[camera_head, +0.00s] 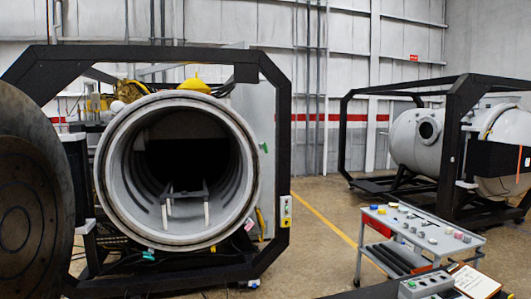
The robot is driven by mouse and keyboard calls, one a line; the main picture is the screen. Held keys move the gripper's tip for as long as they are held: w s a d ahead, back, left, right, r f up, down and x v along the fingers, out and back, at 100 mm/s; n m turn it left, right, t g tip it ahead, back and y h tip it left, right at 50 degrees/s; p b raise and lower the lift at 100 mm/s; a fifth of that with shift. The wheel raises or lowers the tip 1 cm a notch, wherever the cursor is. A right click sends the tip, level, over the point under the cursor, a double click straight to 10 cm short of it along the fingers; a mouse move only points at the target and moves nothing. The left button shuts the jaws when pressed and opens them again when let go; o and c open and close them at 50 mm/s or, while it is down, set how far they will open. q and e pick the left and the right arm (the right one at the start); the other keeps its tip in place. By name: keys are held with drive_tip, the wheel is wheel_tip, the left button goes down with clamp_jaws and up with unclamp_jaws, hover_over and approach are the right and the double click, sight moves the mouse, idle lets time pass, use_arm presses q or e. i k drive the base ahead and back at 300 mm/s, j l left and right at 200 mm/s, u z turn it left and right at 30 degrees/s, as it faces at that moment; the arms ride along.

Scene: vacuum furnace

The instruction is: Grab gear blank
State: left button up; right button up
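No gear blank can be made out for certain. A grey wheeled cart (381,222) stands right of centre, with several small grey, yellow, blue and pink pieces on its top. They are too small to tell whether one is a gear blank. The open vacuum furnace (112,205) stands at the left, with a dark rack (184,192) on pale legs inside its chamber. Neither of my grippers is in view.
The furnace's round door (25,200) is swung open at the far left. A second furnace (410,140) stands in a black frame at the back right. A grey control box (425,285) and a clipboard (476,281) are at the bottom right. Floor between furnace and cart is clear.

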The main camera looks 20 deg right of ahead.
sight(430, 241)
drive_tip(key=z, duration=1.6)
